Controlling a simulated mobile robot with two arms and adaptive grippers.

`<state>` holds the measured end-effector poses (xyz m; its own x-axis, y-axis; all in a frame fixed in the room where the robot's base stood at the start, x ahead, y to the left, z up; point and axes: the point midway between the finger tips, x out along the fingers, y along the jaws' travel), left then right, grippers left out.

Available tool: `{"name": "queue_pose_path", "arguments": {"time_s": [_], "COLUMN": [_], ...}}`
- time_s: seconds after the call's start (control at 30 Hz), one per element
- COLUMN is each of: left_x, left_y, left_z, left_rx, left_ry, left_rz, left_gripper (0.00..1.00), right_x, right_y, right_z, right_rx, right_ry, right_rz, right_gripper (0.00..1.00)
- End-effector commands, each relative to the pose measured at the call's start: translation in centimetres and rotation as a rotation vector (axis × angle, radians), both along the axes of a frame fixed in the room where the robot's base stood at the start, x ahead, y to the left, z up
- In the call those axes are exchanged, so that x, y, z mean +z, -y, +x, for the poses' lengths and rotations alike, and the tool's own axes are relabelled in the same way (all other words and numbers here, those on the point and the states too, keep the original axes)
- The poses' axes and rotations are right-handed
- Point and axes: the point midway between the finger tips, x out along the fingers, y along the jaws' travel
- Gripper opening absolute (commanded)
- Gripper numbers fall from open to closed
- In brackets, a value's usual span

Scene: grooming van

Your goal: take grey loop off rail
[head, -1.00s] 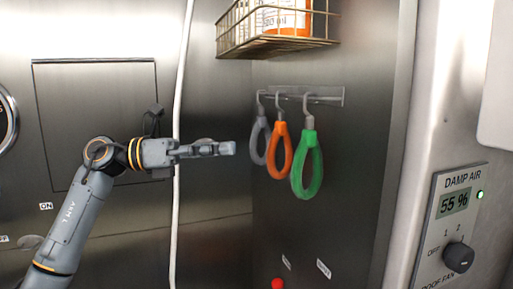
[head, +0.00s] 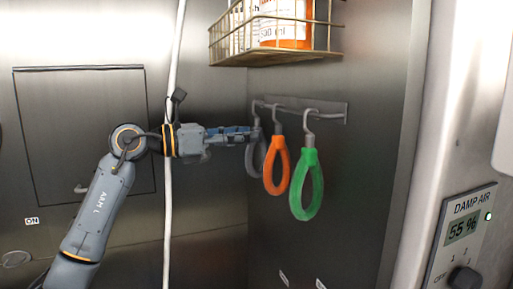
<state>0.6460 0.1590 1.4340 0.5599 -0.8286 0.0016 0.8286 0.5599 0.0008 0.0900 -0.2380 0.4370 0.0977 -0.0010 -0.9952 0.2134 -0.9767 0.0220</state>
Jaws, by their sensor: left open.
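The grey loop (head: 256,160) hangs by its hook at the left end of the rail (head: 330,110) on the steel wall. An orange loop (head: 276,170) and a green loop (head: 307,190) hang to its right on the same rail. My left gripper (head: 252,135) is open, with its fingertips at the upper part of the grey loop, overlapping it in the head view. I cannot tell whether they touch it. The fingers partly hide the grey loop's top. My right gripper is not in view.
A wire basket (head: 235,48) holding an orange-labelled bottle (head: 283,25) is mounted above the rail. A damp air control panel (head: 462,235) is at the right.

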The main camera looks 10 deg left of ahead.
Motion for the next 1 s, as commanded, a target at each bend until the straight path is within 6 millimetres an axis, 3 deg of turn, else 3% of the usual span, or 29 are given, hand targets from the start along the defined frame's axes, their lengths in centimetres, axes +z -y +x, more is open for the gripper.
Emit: {"name": "queue_pose_path", "arguments": {"time_s": [0.1,0.27,0.5,0.53,0.77,1.0], "left_x": [0.6,0.2,0.1,0.1,0.1,0.1], "left_y": [1.5,2.9,3.0,3.0,3.0,3.0], "left_z": [1.5,2.3,2.5,2.5,2.5,2.4], "left_rx": [-0.004,-0.003,-0.001,-0.001,-0.001,-0.001], "left_ry": [-0.004,-0.004,-0.001,-0.001,-0.001,-0.001], "left_rz": [-0.003,-0.001,0.000,0.000,-0.001,-0.001], "left_gripper": [0.47,0.47,0.47,0.45,0.00,0.00], "right_x": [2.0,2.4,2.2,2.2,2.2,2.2], "right_y": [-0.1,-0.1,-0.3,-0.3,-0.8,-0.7], "right_z": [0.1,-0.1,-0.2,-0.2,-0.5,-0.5], "right_rx": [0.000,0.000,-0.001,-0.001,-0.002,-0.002], "right_ry": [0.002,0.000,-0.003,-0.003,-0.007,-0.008], "right_rz": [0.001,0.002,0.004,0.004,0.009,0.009], "right_gripper": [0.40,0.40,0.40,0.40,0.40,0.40]}}
